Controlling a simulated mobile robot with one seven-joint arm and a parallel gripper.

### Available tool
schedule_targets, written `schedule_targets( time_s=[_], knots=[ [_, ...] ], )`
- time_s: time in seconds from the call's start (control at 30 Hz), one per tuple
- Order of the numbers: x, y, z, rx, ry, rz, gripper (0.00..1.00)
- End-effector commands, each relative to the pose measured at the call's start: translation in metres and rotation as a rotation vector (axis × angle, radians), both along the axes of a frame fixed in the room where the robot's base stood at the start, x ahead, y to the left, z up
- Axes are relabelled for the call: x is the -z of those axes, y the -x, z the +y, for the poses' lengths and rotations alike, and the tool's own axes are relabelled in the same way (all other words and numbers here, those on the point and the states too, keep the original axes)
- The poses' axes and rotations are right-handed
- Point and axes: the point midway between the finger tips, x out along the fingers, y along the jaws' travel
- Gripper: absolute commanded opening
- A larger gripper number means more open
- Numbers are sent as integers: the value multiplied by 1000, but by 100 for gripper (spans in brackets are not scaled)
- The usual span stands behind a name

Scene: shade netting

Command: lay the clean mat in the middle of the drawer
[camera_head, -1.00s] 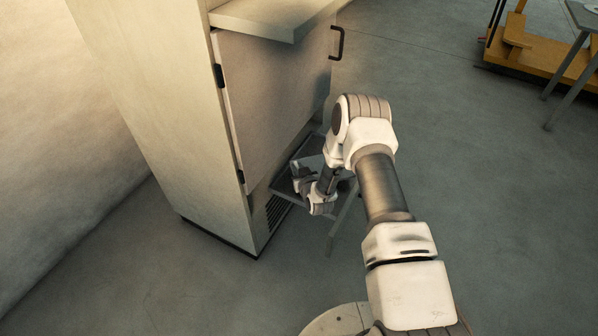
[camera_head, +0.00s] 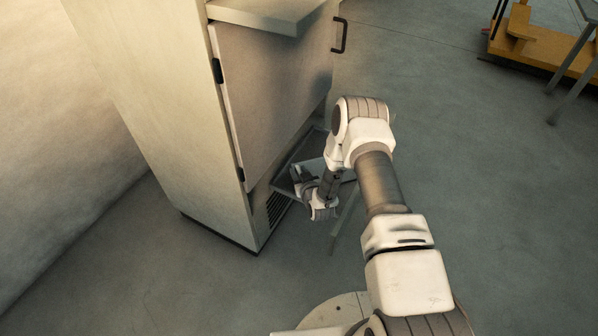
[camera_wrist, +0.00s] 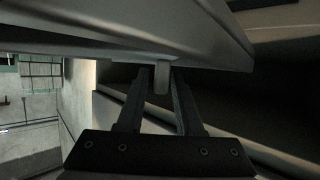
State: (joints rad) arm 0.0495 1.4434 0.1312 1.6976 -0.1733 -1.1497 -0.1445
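A grey drawer-like tray (camera_head: 285,180) sticks out low at the cabinet's front, partly hidden behind my arm. My gripper (camera_wrist: 162,85) is at its outer side, low down. In the wrist view, a broad grey metal panel with a folded edge (camera_wrist: 130,25) runs across the top, apparently part of the tray. The clean mat cannot be made out in either view. Most of the tray's inside is hidden by my arm.
A tall pale cabinet (camera_head: 165,110) stands at the left with a closed door (camera_head: 265,100), a dark handle (camera_head: 341,36) and a vent grille (camera_head: 277,208). A yellow cart (camera_head: 535,45) stands far right. The floor (camera_head: 480,190) on the right is clear.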

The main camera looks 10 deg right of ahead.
Motion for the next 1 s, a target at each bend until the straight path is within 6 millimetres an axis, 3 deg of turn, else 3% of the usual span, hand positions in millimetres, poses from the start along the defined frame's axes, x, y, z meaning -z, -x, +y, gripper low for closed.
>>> schedule_targets(
  time_s=[0.4,0.8,1.0],
  knots=[
    [-5,0,0,0,0,-1,47],
    [-29,57,-11,0,1,3,47],
    [-39,63,-14,-2,4,3,47]
  ],
)
